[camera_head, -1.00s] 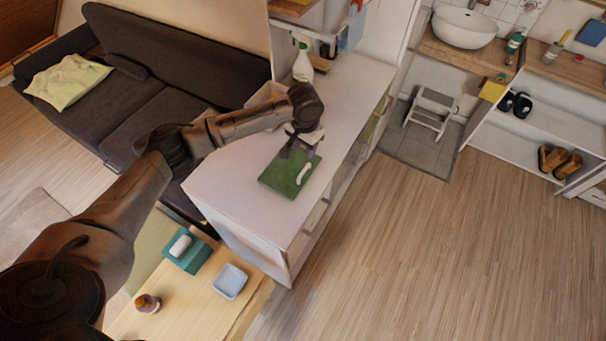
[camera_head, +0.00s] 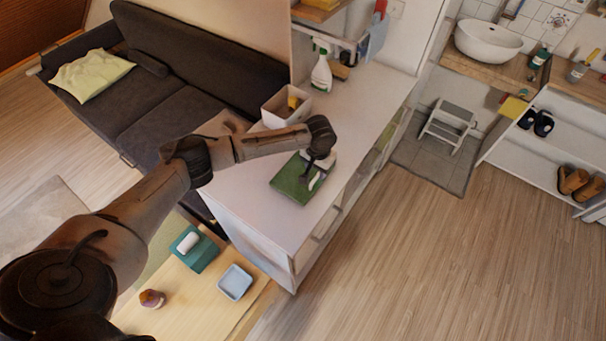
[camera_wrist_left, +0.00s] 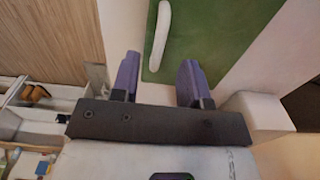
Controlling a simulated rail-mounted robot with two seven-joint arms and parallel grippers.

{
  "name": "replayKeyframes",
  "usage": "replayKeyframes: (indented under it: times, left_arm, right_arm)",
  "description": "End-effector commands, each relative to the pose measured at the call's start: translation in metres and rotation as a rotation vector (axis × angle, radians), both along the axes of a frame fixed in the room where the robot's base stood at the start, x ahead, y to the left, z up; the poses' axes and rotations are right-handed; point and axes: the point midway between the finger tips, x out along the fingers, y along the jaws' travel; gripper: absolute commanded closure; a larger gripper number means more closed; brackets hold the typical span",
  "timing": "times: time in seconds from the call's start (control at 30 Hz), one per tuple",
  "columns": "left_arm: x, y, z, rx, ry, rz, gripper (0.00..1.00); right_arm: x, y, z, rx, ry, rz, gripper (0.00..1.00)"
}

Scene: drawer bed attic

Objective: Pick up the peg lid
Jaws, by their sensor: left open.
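A flat green board with a pale bar-like handle, which looks like the peg lid (camera_head: 288,186), lies on the white cabinet top. It also shows in the left wrist view (camera_wrist_left: 215,35), where its pale handle (camera_wrist_left: 160,38) runs up from just beyond the fingertips. My left gripper (camera_head: 312,180) is over the board's right part and hides some of the handle. In the left wrist view the purple fingers of this gripper (camera_wrist_left: 156,75) are apart with nothing between them, roughly in line with the handle. I cannot tell the height gap. My right gripper is not in view.
The white cabinet top (camera_head: 355,120) is mostly clear around the board. A pale bin (camera_head: 275,112) and a spray bottle (camera_head: 321,74) stand behind. A wooden table (camera_head: 195,300) in front holds a teal box (camera_head: 194,250) and a blue dish (camera_head: 235,282).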

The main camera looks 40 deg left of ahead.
Motion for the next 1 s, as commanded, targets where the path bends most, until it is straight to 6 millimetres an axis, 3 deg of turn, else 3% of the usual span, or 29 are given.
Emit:
replayKeyframes:
  times: [0.3, 0.67, 1.0]
  left_arm:
    - [0.001, -0.002, -0.04, 0.0, 0.001, -0.001, 0.59]
    - [0.0, -0.002, -0.046, 0.0, 0.0, -0.002, 0.59]
    - [0.0, -0.002, -0.046, 0.0, 0.0, -0.002, 0.9]
  right_arm:
    - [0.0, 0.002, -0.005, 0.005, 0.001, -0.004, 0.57]
    - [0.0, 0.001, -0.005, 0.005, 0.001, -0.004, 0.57]
    - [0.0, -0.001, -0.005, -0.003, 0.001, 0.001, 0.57]
